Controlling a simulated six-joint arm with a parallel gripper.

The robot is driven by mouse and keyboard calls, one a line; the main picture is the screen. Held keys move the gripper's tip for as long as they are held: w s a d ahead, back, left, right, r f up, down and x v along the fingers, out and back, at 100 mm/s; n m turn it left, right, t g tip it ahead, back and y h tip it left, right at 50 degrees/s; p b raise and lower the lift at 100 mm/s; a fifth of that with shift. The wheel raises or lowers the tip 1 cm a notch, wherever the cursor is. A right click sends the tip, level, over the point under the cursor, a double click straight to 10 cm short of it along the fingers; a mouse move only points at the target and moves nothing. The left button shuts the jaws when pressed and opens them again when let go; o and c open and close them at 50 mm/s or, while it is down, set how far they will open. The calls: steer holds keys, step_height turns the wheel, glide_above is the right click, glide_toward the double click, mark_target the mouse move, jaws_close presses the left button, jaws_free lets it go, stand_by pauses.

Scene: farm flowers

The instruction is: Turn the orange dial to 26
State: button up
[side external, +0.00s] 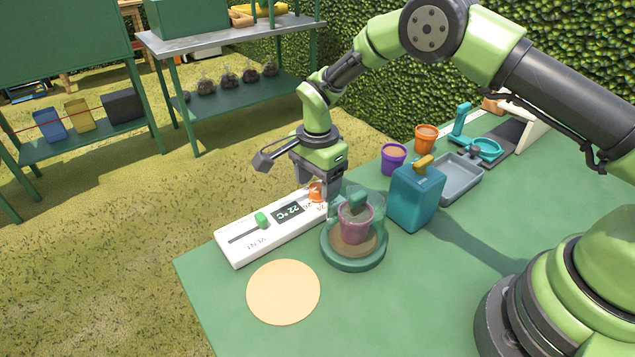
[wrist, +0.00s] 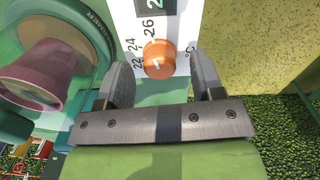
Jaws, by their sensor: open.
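The orange dial (side external: 316,192) sits at the right end of a white control panel (side external: 237,247), whose display (side external: 289,212) reads 22 °C. In the wrist view the dial (wrist: 159,58) lies between my gripper's two fingers, with 22, 24 and 26 printed beside it. A small pale mark on the dial seems to lie toward the 22 side. My gripper (side external: 317,182) points down over the dial and is open, one finger on each side. In the wrist view my gripper (wrist: 162,76) shows gaps on both sides of the dial.
A green slider (side external: 262,220) is on the same panel. A teal box (side external: 415,200), a grey tray (side external: 461,180) and small pots stand farther right. A round tan disc (side external: 283,292) lies in front.

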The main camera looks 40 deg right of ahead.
step_height(320, 180, up, 9)
steer(key=shift+r, duration=0.15)
stand_by(0.4)
step_height(320, 180, up, 9)
steer(key=n+t, duration=0.2)
steer(key=n, duration=0.1)
glide_above(317, 186)
steer(key=s+d, duration=0.2)
steer(key=s, duration=0.2)
steer(key=s+d+r+n+t+y, duration=0.1)
steer(key=s+r+n+t, duration=0.15)
steer(key=s+r, duration=0.5)
steer(key=s+d+n+t, duration=0.1)
steer(key=s+n, duration=0.2)
steer(key=s, duration=0.4)
steer(key=s+r+n+t+y, duration=0.1)
steer(key=s+n, duration=0.3)
steer(key=s, duration=0.3)
steer(key=shift+s+d+r+t, duration=0.25)
steer(key=shift+s+d+t, duration=0.05)
steer(key=shift+d+t, duration=0.1)
